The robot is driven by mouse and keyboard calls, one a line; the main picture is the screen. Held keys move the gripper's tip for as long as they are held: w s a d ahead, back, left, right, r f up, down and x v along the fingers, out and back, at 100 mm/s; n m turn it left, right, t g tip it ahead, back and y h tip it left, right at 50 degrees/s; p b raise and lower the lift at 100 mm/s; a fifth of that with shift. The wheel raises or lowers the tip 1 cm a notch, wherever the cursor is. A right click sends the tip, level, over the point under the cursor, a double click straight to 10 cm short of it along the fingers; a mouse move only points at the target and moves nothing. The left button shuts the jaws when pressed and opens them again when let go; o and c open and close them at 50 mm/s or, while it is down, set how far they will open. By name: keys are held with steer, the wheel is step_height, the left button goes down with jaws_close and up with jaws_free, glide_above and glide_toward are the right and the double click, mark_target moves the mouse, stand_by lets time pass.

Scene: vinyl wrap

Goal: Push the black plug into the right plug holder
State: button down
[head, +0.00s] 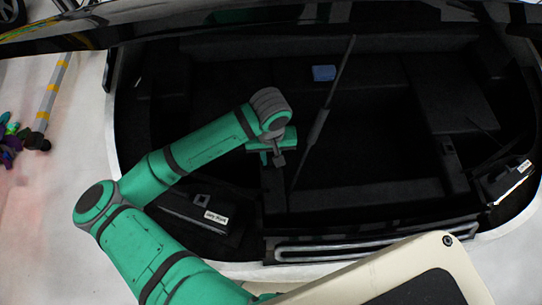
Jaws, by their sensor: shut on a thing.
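My gripper (278,160) hangs over the open car trunk, left of its middle, at the end of my green arm. It is shut on a small dark thing that I take for the black plug; it hardly stands out against the dark trunk. A black box-like part with a white label (508,182) sits at the trunk's right side, which looks like the right plug holder. It is far to the right of my gripper, well apart from it.
A dark prop rod (322,115) slants up just right of my gripper. A small blue box (324,73) lies at the back of the trunk. The trunk's front sill (370,243) runs along the near edge. The dark middle of the trunk looks clear.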

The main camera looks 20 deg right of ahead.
steer(key=shift+w+f, duration=0.15)
steer(key=shift+f, duration=0.1)
stand_by(0.3)
steer(key=shift+f, duration=0.35)
stand_by(1.1)
steer(key=c, duration=1.5)
jaws_free()
steer(key=shift+r, duration=0.1)
steer(key=shift+r, duration=0.3)
step_height(320, 180, up, 10)
steer(key=shift+r, duration=0.1)
steer(key=shift+a, duration=0.15)
